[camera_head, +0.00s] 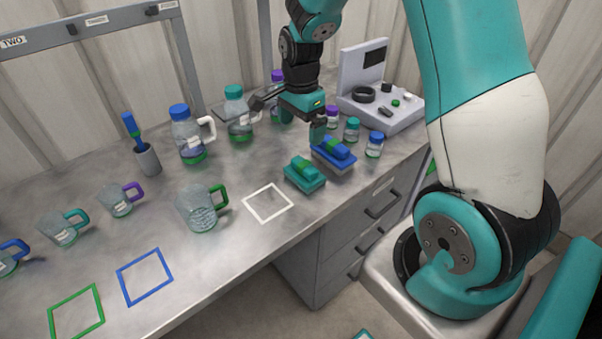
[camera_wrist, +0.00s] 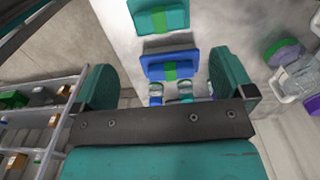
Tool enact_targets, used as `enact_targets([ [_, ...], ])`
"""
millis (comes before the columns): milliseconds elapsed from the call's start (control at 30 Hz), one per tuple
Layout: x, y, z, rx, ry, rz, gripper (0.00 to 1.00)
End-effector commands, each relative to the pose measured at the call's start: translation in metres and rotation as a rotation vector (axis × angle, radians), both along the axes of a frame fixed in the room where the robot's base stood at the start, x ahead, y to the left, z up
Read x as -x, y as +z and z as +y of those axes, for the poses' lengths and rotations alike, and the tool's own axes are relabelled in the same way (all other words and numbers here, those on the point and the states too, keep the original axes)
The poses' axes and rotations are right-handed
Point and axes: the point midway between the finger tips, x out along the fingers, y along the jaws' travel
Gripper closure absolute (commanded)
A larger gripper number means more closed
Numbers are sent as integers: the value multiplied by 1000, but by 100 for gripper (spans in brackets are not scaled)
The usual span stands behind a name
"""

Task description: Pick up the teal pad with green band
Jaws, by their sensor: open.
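The teal pad with green band (camera_head: 304,174) lies on the grey bench near its front edge, just left of the blue pad with green band (camera_head: 334,152). In the wrist view the teal pad (camera_wrist: 142,18) is at the top, beyond the blue pad (camera_wrist: 155,66). My gripper (camera_head: 318,126) hangs above the blue pad, behind and to the right of the teal pad. In the wrist view its two teal fingers are wide apart with nothing between them held.
Small capped bottles (camera_head: 352,129) and a grey device (camera_head: 385,112) stand right of and behind the pads. A glass mug with a green handle (camera_head: 197,208) stands to the left.

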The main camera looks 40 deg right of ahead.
Motion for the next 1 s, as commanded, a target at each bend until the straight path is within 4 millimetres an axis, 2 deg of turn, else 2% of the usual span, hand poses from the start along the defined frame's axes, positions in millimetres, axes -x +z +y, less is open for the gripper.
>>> enact_targets([
  [100,2,-28,-2,-2,-2,7,0],
  [300,1,-63,-2,-2,0,4,0],
  [567,1,-81,-2,-2,2,2,0],
  [800,1,-114,-8,-2,3,2,0],
  [1000,0,-127,-7,-1,4,0,0],
])
